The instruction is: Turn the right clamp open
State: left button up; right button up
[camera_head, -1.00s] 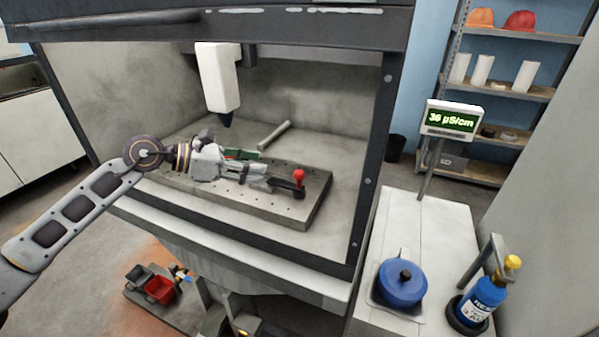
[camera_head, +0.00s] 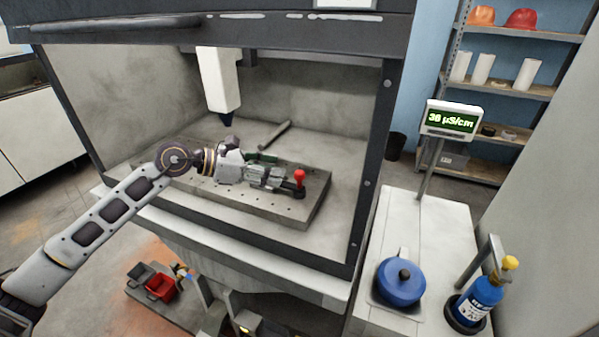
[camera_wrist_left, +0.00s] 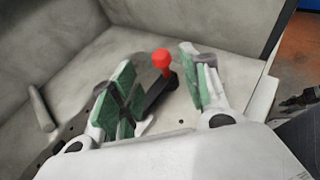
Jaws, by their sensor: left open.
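The right clamp has a red ball knob (camera_head: 299,175) on a dark lever, at the right end of the grey perforated plate (camera_head: 315,205). In the left wrist view the red knob (camera_wrist_left: 162,60) stands up on its black lever, in the gap between the green-padded fingers. My left gripper (camera_head: 279,172) is open and empty, reaching over the plate from the left, its tips just left of the knob. The open fingers also show in the left wrist view (camera_wrist_left: 160,68). The gripper hides much of the clamp body and the plate's left part. My right gripper is not in view.
A white nozzle-like head (camera_head: 217,80) hangs above the plate at the back. A grey rod (camera_head: 277,134) lies behind the plate. The enclosure's dark right post (camera_head: 372,160) stands to the right. A blue pot (camera_head: 402,284) sits on the side bench.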

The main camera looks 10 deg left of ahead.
aim_at(297, 173)
pick_arm(q)
jog(key=shift+p+x, duration=0.4)
jog(key=shift+x, duration=3.3)
jog(key=shift+p+x, duration=0.3)
jog(key=shift+x, duration=0.5)
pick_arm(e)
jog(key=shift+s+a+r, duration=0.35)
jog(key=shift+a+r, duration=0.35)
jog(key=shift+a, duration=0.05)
pick_arm(q)
jog(key=shift+c, duration=0.5)
grip_shut()
